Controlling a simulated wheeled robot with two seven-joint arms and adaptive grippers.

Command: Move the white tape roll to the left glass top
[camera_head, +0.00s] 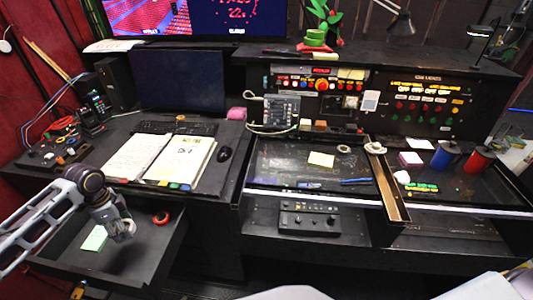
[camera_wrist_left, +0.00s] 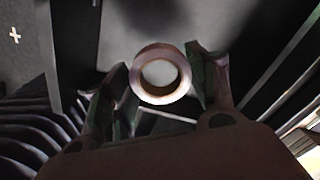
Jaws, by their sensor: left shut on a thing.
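My left gripper (camera_head: 126,232) is at the lower left in the head view, over a low dark drawer-like tray (camera_head: 70,262). It is shut on a pale ring, which I take to be the white tape roll (camera_wrist_left: 160,50). In the left wrist view the roll sits between the two fingers, its round hole facing the camera. The left glass top (camera_head: 280,170) is a dark glossy panel at the centre of the desk, well to the right of the gripper. A yellow note (camera_head: 321,159) and a small pale ring (camera_head: 343,148) lie on it. My right gripper is not in view.
A red ring (camera_head: 160,217) and a pale green note (camera_head: 95,238) lie in the low tray. An open notebook (camera_head: 180,160) and a mouse (camera_head: 225,154) are on the desk between. A brown divider (camera_head: 388,188) separates the two glass tops. Blue (camera_head: 445,155) and red (camera_head: 480,159) cylinders stand right.

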